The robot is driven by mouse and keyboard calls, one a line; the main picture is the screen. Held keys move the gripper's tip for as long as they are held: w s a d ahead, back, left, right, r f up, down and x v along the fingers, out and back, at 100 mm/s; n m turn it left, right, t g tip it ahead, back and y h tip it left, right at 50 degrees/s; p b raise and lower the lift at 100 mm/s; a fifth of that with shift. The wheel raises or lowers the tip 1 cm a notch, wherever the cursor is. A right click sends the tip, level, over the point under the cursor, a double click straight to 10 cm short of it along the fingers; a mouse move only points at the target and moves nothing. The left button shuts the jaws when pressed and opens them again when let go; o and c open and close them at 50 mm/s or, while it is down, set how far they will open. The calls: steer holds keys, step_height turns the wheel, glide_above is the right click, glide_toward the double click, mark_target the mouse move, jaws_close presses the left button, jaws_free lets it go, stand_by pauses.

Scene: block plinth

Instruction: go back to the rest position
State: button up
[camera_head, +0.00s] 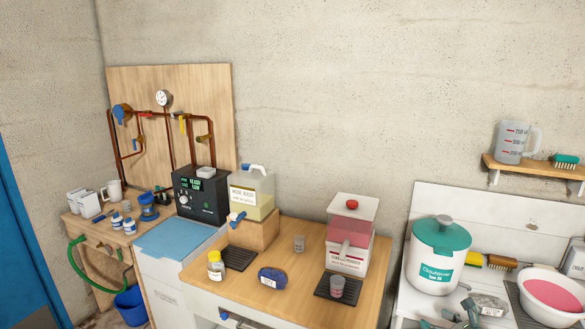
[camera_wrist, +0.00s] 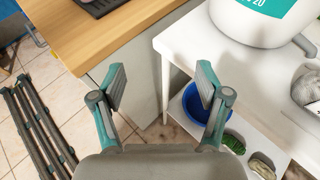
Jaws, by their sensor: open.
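My gripper (camera_wrist: 161,85) is open in the wrist view, its two teal and grey fingers wide apart with nothing between them. It points down over the gap between the wooden counter (camera_wrist: 105,28) and the white table (camera_wrist: 185,40). In the head view, teal and grey parts at the bottom edge, in front of the white table (camera_head: 408,300), look like the gripper, mostly cut off by the frame.
A white pot with a teal lid (camera_head: 440,247) and a bowl of pink liquid (camera_head: 552,295) stand on the white table. A red-and-white dispenser (camera_head: 352,225), a small jar (camera_head: 216,265) and a blue object (camera_head: 272,280) are on the counter. A blue tub (camera_wrist: 195,105) sits on the lower shelf.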

steer(key=s+a+f+n+g, duration=0.3)
steer(key=s+a+f+n, duration=0.15)
steer(key=f+n, duration=0.3)
steer(key=s+a+f+n+g, duration=0.35)
steer(key=s+f+n, duration=0.2)
steer(key=f, duration=0.35)
steer(key=s+a+f+n+g, duration=0.3)
steer(key=s+f+n+g, duration=0.15)
steer(key=f+n, duration=0.35)
steer(key=s+a+f+n+g+h, duration=0.1)
steer(key=s+a+f+n+g, duration=0.1)
steer(key=s, duration=0.6)
steer(key=s+a+f+n+g+h, duration=0.2)
steer(key=s+a+f+n, duration=0.3)
steer(key=s+f, duration=0.3)
steer(key=s+a+f+n+g+h, duration=0.2)
steer(key=s+a+f+n+g, duration=0.1)
steer(key=s, duration=0.7)
steer(key=a+f+g, duration=0.1)
steer(key=a+f, duration=0.1)
steer(key=a, duration=0.1)
steer(key=shift+s+f, duration=0.15)
steer(key=shift+f, duration=0.25)
steer(key=shift+o, duration=0.6)
